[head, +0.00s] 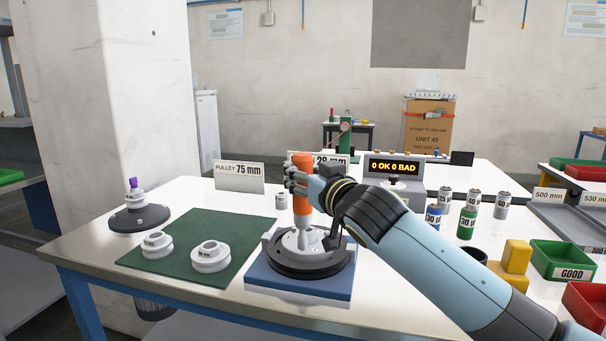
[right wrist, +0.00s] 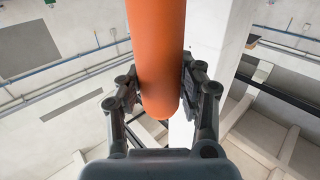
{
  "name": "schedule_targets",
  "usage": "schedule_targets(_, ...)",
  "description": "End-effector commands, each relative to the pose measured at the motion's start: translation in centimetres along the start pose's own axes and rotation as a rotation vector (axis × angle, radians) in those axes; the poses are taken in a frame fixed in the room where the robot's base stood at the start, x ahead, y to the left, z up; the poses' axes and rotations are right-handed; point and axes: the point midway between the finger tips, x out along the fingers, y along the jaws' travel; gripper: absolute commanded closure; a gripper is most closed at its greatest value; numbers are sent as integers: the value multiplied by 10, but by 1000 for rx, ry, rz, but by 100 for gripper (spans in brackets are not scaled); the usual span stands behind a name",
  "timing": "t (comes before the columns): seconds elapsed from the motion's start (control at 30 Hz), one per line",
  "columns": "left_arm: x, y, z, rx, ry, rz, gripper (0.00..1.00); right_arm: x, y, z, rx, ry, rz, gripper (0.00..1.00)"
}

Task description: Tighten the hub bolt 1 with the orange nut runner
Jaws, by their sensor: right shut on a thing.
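The orange nut runner (head: 301,210) stands upright over the hub (head: 303,241) in the head view, its lower tip at the hub's top. Whether it sits on hub bolt 1 cannot be told; the bolt is too small to make out. The hub rests on a black round base on a blue block (head: 296,284). My right gripper (head: 302,184) is shut around the nut runner's upper body. In the right wrist view, both fingers of the right gripper (right wrist: 158,85) press the sides of the orange nut runner (right wrist: 157,45). My left gripper is not in view.
A green mat (head: 190,270) with two white hubs (head: 210,257) lies left of the block. A black-based part with a purple top (head: 134,195) stands farther left. Several cans (head: 468,215), yellow blocks (head: 515,256) and a green GOOD bin (head: 562,257) are at right.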

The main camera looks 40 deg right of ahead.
Motion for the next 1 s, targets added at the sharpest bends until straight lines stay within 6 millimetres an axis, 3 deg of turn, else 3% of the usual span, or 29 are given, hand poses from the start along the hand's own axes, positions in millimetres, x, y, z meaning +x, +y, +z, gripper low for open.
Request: schedule_targets(1.0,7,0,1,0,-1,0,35,0,0,11,2,-5,1,100)
